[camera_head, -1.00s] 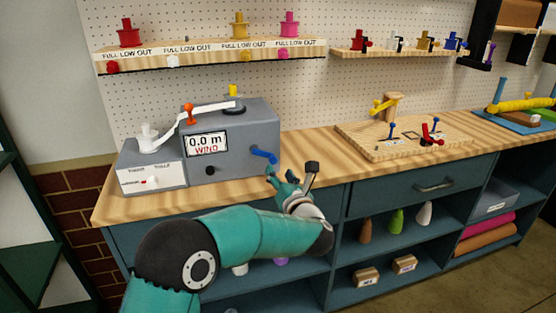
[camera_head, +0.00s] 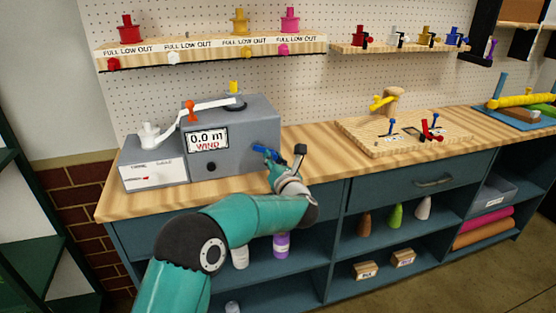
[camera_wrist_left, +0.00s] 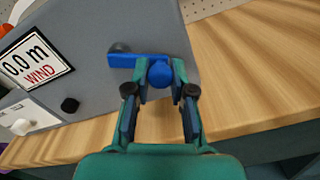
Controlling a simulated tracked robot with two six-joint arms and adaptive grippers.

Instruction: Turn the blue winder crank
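The grey winder (camera_head: 232,150) stands on the left of the bench, and its display reads 0.0 m WIND. Its blue crank (camera_head: 258,148) sticks out of the right part of the front face. In the left wrist view the crank arm (camera_wrist_left: 122,61) points left from its round blue knob (camera_wrist_left: 160,74). My left gripper (camera_wrist_left: 161,78) is open, with one finger on each side of the knob. The gaps are small, and I cannot tell whether the fingers touch it. In the head view the left gripper (camera_head: 273,158) partly covers the crank. My right gripper is not in view.
A grey box with a white front (camera_head: 153,172) adjoins the winder on the left. A wooden board (camera_head: 370,143) with small levers lies to the right. Shelves with coloured spools hang above. The benchtop (camera_head: 320,165) between winder and board is clear.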

